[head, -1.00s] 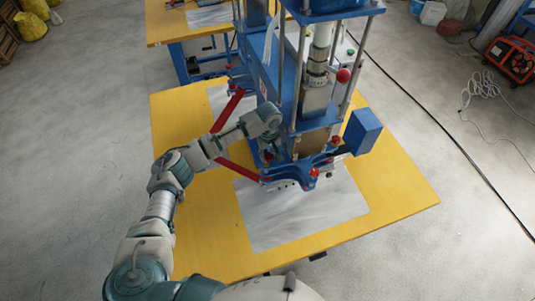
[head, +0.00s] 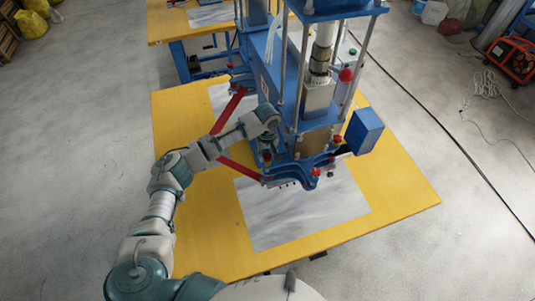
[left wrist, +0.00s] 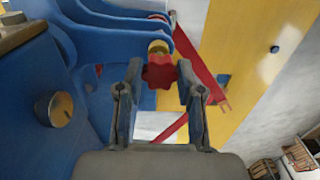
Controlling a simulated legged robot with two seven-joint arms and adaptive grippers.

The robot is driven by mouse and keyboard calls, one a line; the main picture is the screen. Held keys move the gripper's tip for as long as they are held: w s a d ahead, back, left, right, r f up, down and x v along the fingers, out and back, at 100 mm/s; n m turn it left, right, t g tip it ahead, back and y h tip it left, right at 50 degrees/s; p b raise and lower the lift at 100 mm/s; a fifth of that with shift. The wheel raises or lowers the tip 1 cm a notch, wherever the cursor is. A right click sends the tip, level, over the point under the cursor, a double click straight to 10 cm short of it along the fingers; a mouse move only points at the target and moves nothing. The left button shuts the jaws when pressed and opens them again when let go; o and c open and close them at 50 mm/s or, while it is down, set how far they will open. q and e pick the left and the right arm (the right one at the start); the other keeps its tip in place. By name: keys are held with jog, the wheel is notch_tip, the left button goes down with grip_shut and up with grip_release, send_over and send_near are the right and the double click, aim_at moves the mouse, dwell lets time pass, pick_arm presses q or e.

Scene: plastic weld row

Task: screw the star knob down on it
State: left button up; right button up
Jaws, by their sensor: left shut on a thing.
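A red star knob (left wrist: 158,72) sits at the end of a blue bracket (left wrist: 125,22) on the machine, with a brass-coloured part just above it in the left wrist view. My left gripper (left wrist: 161,78) is shut on this knob, one finger at each side. In the head view my left arm reaches to the left side of the blue press (head: 283,85), and its gripper (head: 267,150) points down there, small and partly hidden. Whether the knob is fully seated cannot be told. My right gripper is not in view.
Red bars (head: 228,110) run beside the press near my left wrist. Another red knob (head: 316,171) is on the front bracket, and a blue box (head: 364,131) juts out right. The yellow table (head: 400,195) has bare room at front, around a grey sheet (head: 300,220).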

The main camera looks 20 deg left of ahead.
pick_arm(q)
jog(key=shift+a, duration=0.2)
dwell(0.3)
jog(key=shift+d+f, duration=0.15)
jog(key=shift+f, duration=0.25)
dwell(0.3)
jog(key=m, duration=0.3)
jog(key=shift+m, duration=0.3)
jog(key=m, duration=1)
jog(key=shift+m, duration=0.4)
jog(key=m, duration=0.5)
jog(key=shift+w, duration=0.1)
jog(key=o, duration=0.9)
